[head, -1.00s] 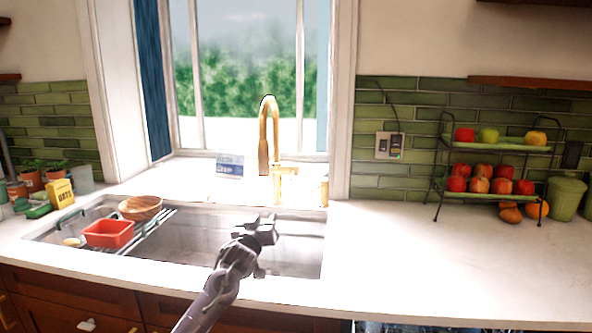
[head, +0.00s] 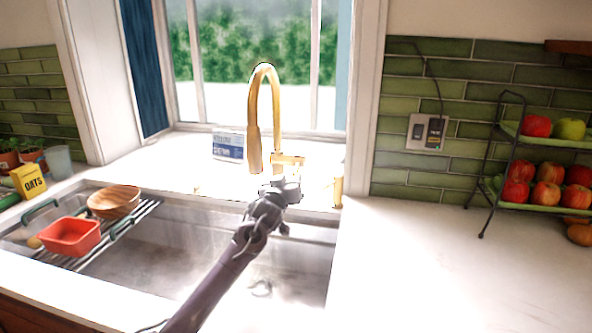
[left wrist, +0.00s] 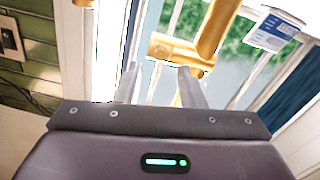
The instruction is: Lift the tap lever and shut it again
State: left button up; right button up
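The gold tap (head: 265,95) stands behind the sink, with a tall curved spout. A short gold side piece with the lever (head: 289,160) sticks out to the right of its base. My left gripper (head: 284,184) is in front of and just below this side piece, over the back of the sink. In the left wrist view the gold side piece (left wrist: 172,48) lies just beyond the fingertips of my left gripper (left wrist: 160,76). The two fingers are apart with nothing held between them. Whether a finger touches the lever cannot be told. My right gripper is not in view.
The sink (head: 180,260) holds a rack with a red tub (head: 68,237) and a wooden bowl (head: 114,201). A blue and white box (head: 228,147) stands left of the tap, a small gold piece (head: 338,190) right of it. The right counter (head: 420,260) is clear before the fruit stand.

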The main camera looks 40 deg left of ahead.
aim_at(293, 174)
pick_arm(q)
jog(key=shift+p+x, duration=0.3)
jog(key=shift+x, duration=2.65)
jog(key=shift+f, duration=0.1)
jog(key=shift+c, duration=0.3)
grip_shut()
